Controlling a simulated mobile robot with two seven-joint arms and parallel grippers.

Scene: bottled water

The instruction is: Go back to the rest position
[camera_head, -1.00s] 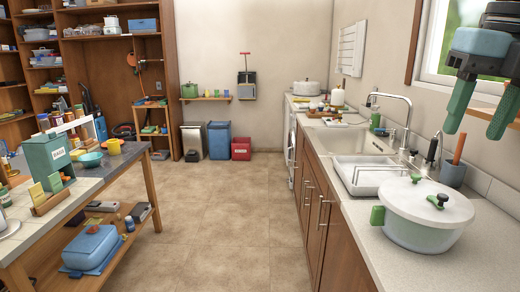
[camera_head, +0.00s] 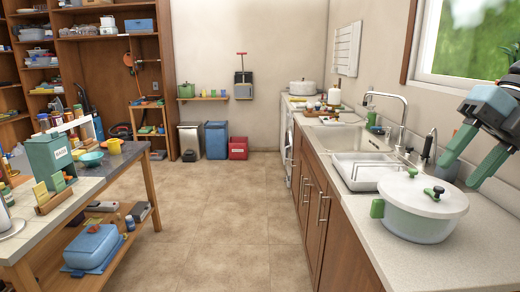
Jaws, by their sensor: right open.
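My right gripper (camera_head: 462,168) is in the upper right of the head view, its two green fingers spread apart with nothing between them. It is above the counter, up and to the right of a white pot with a lid (camera_head: 416,226). The pot has green handles and stands on the counter. One fingertip overlaps the area behind the pot in the picture, and I see no contact. My left gripper is not in view.
The counter (camera_head: 388,262) runs along the right with a sink (camera_head: 346,140), a faucet (camera_head: 396,105) and a white dish rack (camera_head: 362,170). A workbench (camera_head: 110,168) with a green box (camera_head: 50,158) stands at left. The tiled floor (camera_head: 225,215) between is clear.

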